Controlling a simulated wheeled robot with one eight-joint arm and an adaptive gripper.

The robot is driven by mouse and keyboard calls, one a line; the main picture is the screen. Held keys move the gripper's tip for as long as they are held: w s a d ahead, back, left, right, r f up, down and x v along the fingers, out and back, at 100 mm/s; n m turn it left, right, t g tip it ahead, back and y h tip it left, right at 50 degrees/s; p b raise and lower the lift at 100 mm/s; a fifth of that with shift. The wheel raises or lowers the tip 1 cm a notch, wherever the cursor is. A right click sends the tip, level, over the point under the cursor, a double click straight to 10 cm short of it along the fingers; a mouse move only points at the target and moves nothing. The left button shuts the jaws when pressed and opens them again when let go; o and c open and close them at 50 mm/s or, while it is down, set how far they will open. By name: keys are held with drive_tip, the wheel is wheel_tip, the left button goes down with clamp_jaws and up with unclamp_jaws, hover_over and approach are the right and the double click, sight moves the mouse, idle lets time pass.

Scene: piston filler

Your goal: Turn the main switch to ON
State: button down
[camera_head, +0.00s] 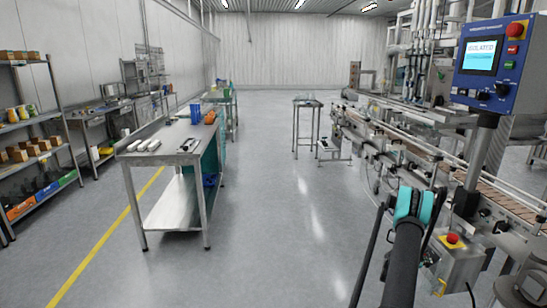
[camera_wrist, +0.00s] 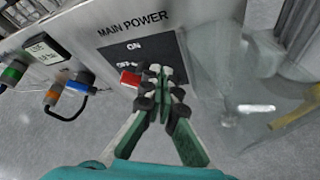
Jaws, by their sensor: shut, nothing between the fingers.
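The main switch shows in the wrist view on a black plate (camera_wrist: 178,62) below the words MAIN POWER. The plate carries an ON label at the top and an OFF label at the left. The switch's red handle (camera_wrist: 130,79) points left, just below the OFF label. The rest of the switch is hidden behind my fingers. My gripper (camera_wrist: 154,74) is shut and empty, with its fingertips in front of the plate, just right of the red end. I cannot tell whether they touch the handle. In the head view my gripper is hidden by my arm.
The control panel (camera_head: 490,66) at the upper right has a lit screen reading ISOLATED. A box with a red button (camera_head: 452,239) stands right of my arm, beside the conveyor (camera_head: 500,200). Coloured cable connectors (camera_wrist: 75,85) sit left of the switch plate. The floor left of my arm is clear.

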drive_tip(key=s+a, duration=0.1)
drive_tip(key=a, duration=0.5)
drive_tip(key=shift+r, duration=0.25)
idle(0.3)
drive_tip(key=w+r+n+g, duration=0.2)
drive_tip(key=w+n+g, duration=0.2)
drive_tip(key=w, duration=0.2)
drive_tip(key=shift+w+d, duration=0.25)
drive_tip(key=shift+d, duration=1.15)
drive_tip(key=shift+w+d, duration=0.2)
drive_tip(key=shift+d, duration=1.2)
drive_tip(key=shift+s+f, duration=0.3)
drive_tip(key=shift+f, duration=0.25)
